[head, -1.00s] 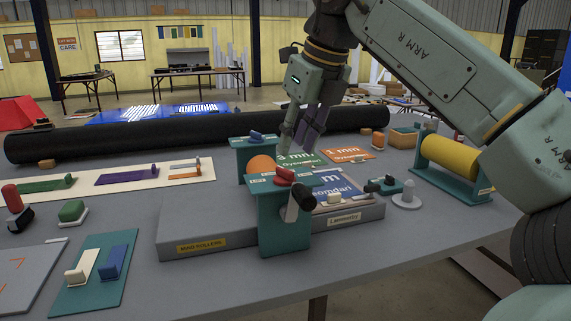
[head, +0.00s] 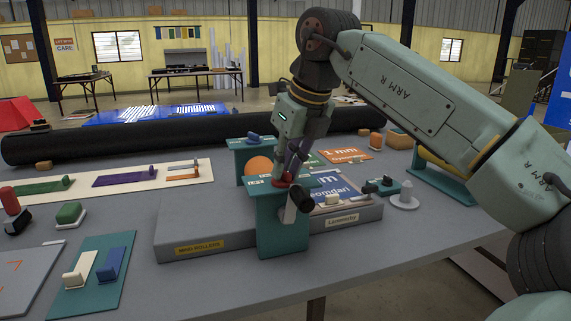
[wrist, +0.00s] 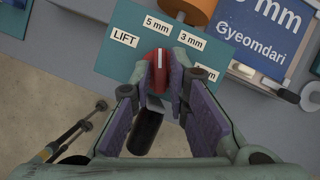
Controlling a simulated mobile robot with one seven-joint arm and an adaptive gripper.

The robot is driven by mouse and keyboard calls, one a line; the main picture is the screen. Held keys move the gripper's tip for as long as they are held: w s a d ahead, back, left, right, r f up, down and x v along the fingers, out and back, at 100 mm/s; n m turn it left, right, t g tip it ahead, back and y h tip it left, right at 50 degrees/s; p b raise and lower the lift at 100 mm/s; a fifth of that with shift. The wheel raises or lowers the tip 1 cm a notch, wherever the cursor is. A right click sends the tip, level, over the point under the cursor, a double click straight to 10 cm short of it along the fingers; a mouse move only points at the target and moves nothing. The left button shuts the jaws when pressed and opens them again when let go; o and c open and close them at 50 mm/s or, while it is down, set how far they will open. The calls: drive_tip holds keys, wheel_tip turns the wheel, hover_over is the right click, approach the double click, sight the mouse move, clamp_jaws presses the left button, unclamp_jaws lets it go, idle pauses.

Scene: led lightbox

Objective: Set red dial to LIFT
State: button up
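The red dial (head: 283,183) sits on top of the teal end stand (head: 283,232) of the roller unit. In the wrist view the red dial (wrist: 160,72) stands between my purple finger pads, its white mark pointing between the 5 mm label (wrist: 158,25) and the 3 mm label (wrist: 191,42). The LIFT label (wrist: 125,38) is farther left. Another mm label at the right is partly hidden by a finger. My gripper (head: 289,172) is down at the dial; its fingertips (wrist: 163,80) straddle it with little gap. I cannot see whether they press on it.
A black-ended crank handle (head: 300,199) juts out just below the dial. An orange ball-like end (head: 258,166) and a second teal stand with a blue dial (head: 253,137) are behind. A blue card (head: 335,188) lies to the right. A long black roll (head: 150,138) crosses the back.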

clamp_jaws()
drive_tip(key=shift+r+n+p, duration=0.1)
drive_tip(key=shift+n+p, duration=0.2)
drive_tip(key=shift+p, duration=0.2)
drive_tip(key=shift+r+n+g+p, duration=0.1)
drive_tip(key=shift+n+g+p, duration=0.2)
drive_tip(key=shift+n+p, duration=0.3)
drive_tip(key=n+y+p, duration=0.1)
drive_tip(key=n+p, duration=0.1)
drive_tip(key=p, duration=0.1)
drive_tip(key=shift+w+g, duration=0.1)
drive_tip(key=shift+g, duration=0.3)
drive_tip(key=n+p, duration=0.2)
drive_tip(key=shift+w+d+n+g, duration=0.1)
drive_tip(key=shift+n+g, duration=0.2)
drive_tip(key=shift+g, duration=0.1)
drive_tip(key=shift+w+f+n+g+y+p, duration=0.15)
drive_tip(key=shift+n+g+p, duration=0.1)
drive_tip(key=shift+n, duration=0.4)
drive_tip(key=shift+s+f+n+g+y+p, duration=0.15)
drive_tip(key=shift+n+g, duration=0.1)
drive_tip(key=shift+n, duration=0.4)
drive_tip(key=shift+w, duration=0.1)
